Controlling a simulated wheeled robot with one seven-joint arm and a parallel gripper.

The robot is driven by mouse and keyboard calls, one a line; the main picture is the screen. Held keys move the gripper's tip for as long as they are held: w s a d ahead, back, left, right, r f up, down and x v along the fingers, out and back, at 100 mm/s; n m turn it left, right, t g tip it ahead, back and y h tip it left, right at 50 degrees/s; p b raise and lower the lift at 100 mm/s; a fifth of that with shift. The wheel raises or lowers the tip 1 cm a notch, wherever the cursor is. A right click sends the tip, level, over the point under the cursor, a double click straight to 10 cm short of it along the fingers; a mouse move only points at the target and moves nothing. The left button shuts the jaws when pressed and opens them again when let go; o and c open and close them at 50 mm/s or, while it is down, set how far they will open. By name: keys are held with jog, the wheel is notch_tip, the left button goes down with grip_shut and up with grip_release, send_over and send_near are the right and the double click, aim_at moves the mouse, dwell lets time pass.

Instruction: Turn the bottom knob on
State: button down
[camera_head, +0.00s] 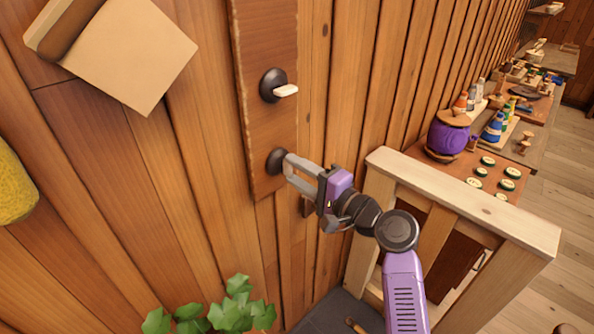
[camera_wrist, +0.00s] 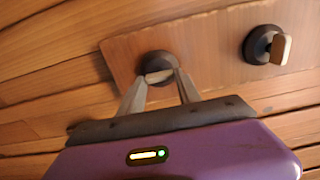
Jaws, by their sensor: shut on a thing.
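A dark reddish wooden board (camera_head: 263,60) hangs upright on the plank wall and carries round dark knobs with pale lever handles. The bottom knob (camera_head: 275,160) sits near the board's lower end. It also shows in the wrist view (camera_wrist: 158,64). My gripper (camera_head: 290,167) reaches it from the right, and its two fingers are shut on the pale handle of the bottom knob, as the wrist view (camera_wrist: 160,80) shows. The fingers hide part of that handle. The upper knob (camera_head: 273,85) is free, its pale handle pointing right in the head view. It also shows in the wrist view (camera_wrist: 262,45).
A pale wooden frame (camera_head: 480,205) stands right of my arm. Behind it, a table (camera_head: 478,160) holds a purple pot (camera_head: 447,138) and several small items. A green leafy plant (camera_head: 225,310) is below. A pale wooden block (camera_head: 125,55) is on the wall, upper left.

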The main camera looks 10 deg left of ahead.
jog(key=shift+d, duration=0.1)
jog(key=c, duration=0.8)
grip_release()
jog(key=shift+c, duration=0.2)
jog(key=b+v, duration=0.1)
jog(key=v, duration=0.6)
jog(key=shift+s+d+b, duration=0.25)
jog(key=shift+d+b, duration=0.05)
jog(key=shift+b, duration=0.05)
